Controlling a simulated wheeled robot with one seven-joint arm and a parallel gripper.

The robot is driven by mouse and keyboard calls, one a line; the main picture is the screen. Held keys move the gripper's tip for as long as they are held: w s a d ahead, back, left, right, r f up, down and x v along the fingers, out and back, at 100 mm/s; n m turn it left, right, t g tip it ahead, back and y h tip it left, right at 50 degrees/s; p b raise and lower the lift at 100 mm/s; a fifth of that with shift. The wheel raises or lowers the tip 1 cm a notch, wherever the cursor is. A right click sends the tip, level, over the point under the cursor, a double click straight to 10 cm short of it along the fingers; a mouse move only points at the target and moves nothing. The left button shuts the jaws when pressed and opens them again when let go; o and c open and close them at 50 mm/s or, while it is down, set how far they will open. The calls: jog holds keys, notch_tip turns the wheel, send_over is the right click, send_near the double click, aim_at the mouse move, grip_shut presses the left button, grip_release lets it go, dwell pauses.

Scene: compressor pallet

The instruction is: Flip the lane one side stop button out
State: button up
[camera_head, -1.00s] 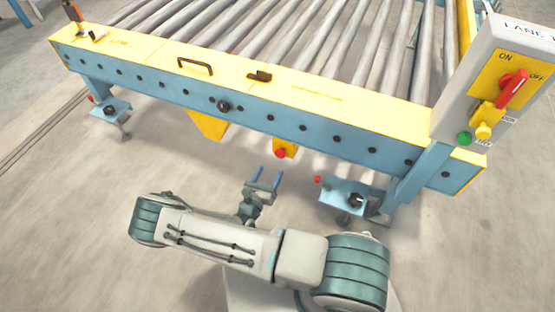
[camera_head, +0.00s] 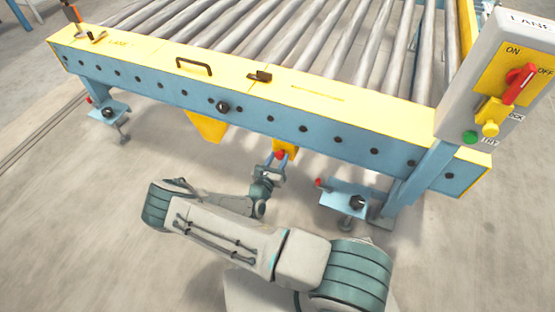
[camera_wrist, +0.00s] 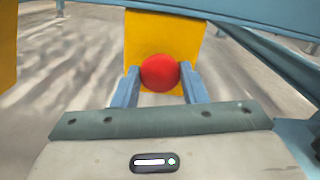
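The side stop button is a red round knob (camera_wrist: 160,72) on a yellow box (camera_wrist: 165,35) under the conveyor's blue side beam. In the head view the red button (camera_head: 280,154) shows small on the yellow box (camera_head: 291,146), just beyond my gripper (camera_head: 273,162). In the wrist view my gripper (camera_wrist: 160,88) has its two blue fingers apart, one at each side of the red button. The fingertips overlap the button's lower edges in the picture. I cannot tell whether they touch it.
The conveyor's blue beam (camera_head: 330,135) runs above the button. A blue foot bracket (camera_head: 343,198) with a red knob stands to the right. A control panel (camera_head: 492,85) with a red rotary switch (camera_head: 519,84) rises at the right. The floor in front is clear.

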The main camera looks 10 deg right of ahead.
grip_shut()
jog(key=shift+s+a+r+p, duration=0.15)
jog(key=shift+s+a+p, duration=0.15)
jog(key=shift+p, duration=0.35)
jog(key=shift+s+a+f, duration=0.1)
jog(key=shift+s+f, duration=0.05)
jog(key=shift+f, duration=0.05)
jog(key=o, duration=1.1)
grip_release()
jog(key=shift+a, duration=0.15)
jog(key=shift+c, duration=0.2)
jog(key=shift+s, duration=0.15)
jog(key=p+v, duration=0.3)
jog(key=v, duration=1)
jog(key=shift+s, duration=0.25)
